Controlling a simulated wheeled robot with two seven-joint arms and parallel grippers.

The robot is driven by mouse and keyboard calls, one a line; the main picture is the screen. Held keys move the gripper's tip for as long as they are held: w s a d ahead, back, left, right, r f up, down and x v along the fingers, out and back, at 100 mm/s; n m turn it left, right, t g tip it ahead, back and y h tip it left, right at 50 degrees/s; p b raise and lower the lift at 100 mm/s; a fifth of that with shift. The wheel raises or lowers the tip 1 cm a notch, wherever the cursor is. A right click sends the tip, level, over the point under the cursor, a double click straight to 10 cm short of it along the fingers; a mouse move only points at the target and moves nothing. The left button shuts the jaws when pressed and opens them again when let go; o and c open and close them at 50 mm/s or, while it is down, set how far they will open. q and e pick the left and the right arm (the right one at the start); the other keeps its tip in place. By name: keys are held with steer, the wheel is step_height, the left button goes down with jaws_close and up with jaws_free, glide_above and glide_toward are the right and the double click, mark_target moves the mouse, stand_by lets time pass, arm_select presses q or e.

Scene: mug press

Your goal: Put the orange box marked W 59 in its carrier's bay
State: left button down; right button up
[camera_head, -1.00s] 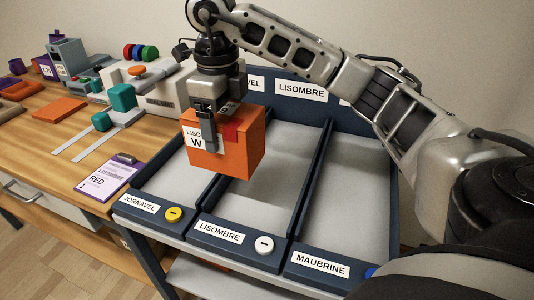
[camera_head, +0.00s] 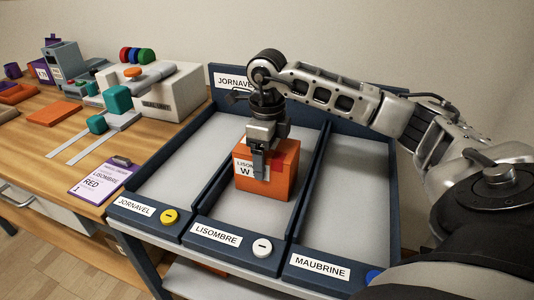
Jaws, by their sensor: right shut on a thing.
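The orange box (camera_head: 275,185) has a white label reading LISO and W, partly covered by a gripper finger, and a red patch on top. My right gripper (camera_head: 260,165) is shut on it from above. The box is low in the middle bay, the one marked LISOMBRE (camera_head: 216,235) on its front edge. I cannot tell whether its underside touches the bay floor. The number after W is hidden. My left gripper is out of view.
The JORNAVEL bay (camera_head: 180,180) on the left and the MAUBRINE bay (camera_head: 345,210) on the right look empty. Dark dividers separate the bays. A white machine (camera_head: 170,95) stands behind.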

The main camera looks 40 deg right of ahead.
steer(key=o, duration=1.2)
steer(key=shift+f, duration=0.1)
steer(key=shift+r, duration=0.2)
step_height(320, 180, up, 12)
steer(key=shift+f+p, duration=0.2)
steer(key=shift+p, duration=0.55)
steer(key=shift+r, duration=0.2)
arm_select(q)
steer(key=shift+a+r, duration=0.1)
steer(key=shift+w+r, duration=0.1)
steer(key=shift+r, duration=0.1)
